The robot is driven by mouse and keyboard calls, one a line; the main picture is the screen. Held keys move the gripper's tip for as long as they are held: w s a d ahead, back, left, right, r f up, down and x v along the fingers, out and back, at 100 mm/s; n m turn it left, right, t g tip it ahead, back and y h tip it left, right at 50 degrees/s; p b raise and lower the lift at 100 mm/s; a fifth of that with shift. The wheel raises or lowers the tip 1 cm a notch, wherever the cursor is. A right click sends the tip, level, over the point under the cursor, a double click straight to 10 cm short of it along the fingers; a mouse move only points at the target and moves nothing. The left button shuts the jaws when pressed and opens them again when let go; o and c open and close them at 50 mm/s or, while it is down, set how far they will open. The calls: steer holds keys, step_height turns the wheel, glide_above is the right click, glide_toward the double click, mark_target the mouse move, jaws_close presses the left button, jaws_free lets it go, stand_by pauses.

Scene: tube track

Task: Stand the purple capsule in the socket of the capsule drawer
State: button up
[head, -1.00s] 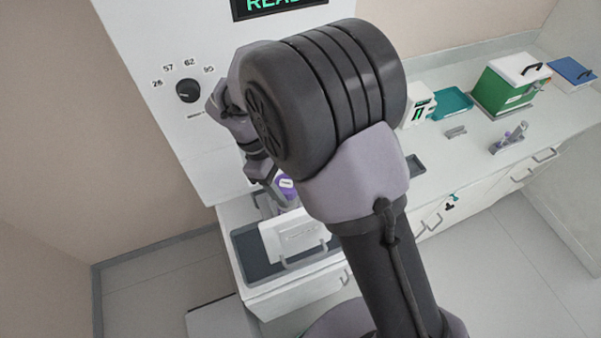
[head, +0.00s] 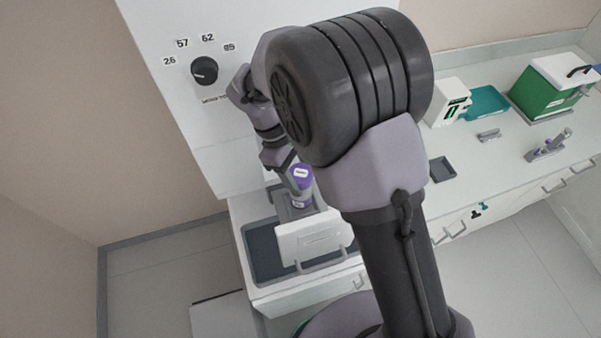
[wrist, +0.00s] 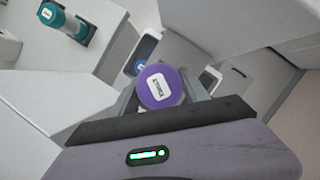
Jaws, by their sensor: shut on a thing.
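My gripper (head: 290,182) is shut on the purple capsule (head: 302,179), which has a purple top with a white label. In the wrist view the capsule's round purple cap (wrist: 160,86) sits between the grey fingers (wrist: 160,98). The capsule drawer (head: 312,240) appears to be the pulled-out white front with a handle, just below the capsule in the head view. Grey parts show right under and beside the capsule. The socket itself and the capsule's lower end are hidden, so I cannot tell whether they touch.
A dark grey recessed tray (head: 262,258) surrounds the drawer front. A white machine with a dial (head: 204,71) rises behind it. A teal-capped item (wrist: 72,24) lies at the wrist view's top left. A green box (head: 548,90) and teal tray (head: 487,102) stand on the right counter.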

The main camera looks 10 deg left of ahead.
steer(key=shift+f, duration=0.2)
stand_by(0.7)
steer(key=shift+f, duration=0.7)
steer(key=shift+f+b, duration=0.7)
steer(key=shift+f, duration=0.15)
steer(key=o, duration=1.6)
steer(key=shift+o, duration=0.2)
